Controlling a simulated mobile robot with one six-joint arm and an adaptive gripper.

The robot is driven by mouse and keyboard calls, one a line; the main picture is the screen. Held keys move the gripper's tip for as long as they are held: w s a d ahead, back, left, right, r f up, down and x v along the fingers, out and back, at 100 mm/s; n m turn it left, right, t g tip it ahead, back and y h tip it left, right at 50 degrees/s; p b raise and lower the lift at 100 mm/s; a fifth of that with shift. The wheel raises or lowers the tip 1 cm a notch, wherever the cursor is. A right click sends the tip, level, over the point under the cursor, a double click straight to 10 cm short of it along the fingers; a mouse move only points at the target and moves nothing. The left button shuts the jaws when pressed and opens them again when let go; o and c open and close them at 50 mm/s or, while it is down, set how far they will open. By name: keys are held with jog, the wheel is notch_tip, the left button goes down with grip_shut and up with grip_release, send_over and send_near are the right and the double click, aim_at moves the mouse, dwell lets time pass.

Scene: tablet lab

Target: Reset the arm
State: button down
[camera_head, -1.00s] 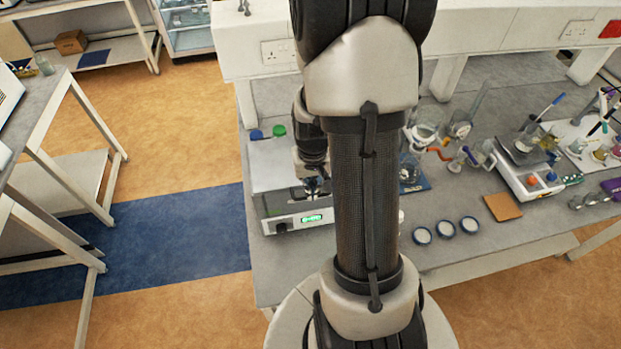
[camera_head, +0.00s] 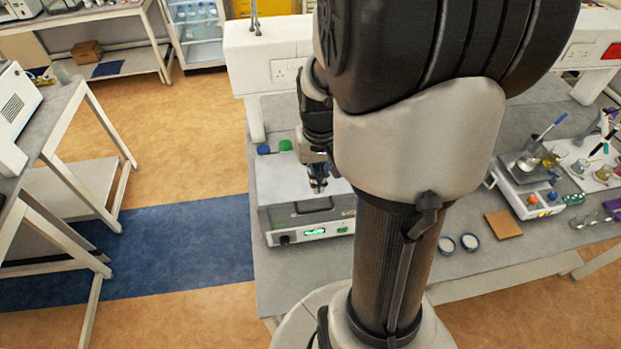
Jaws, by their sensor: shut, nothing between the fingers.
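My gripper (camera_head: 318,188) is small in the head view, pointing down above the top of a grey box-shaped instrument (camera_head: 285,217) with a green display. Its fingers are together with nothing visible between them. It looks apart from the instrument, but the exact height cannot be told. My arm's large links fill the middle of the view and hide part of the bench and the instrument's right side.
The grey bench (camera_head: 470,262) carries a blue cap (camera_head: 263,149) and a green cap (camera_head: 285,145) behind the instrument. To the right are a balance (camera_head: 527,190), a brown square (camera_head: 503,224) and small round dishes (camera_head: 470,242). Open floor (camera_head: 190,140) lies left.

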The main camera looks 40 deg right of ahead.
jog(key=s+a+f+n+t+b, duration=0.2)
jog(key=s+a+f+n+b, duration=0.1)
jog(key=a+b, duration=0.6)
jog(key=s+a+f+n+t+b, duration=0.1)
jog(key=s+a+f+n+b, duration=0.2)
jog(key=s+a+f+b, duration=0.3)
jog(key=a+f+b, duration=0.1)
jog(key=a+b, duration=0.3)
jog(key=b, duration=0.5)
jog(key=shift+s+a+f+t+b, duration=0.25)
jog(key=shift+f+t+b, duration=0.1)
jog(key=shift+t, duration=0.05)
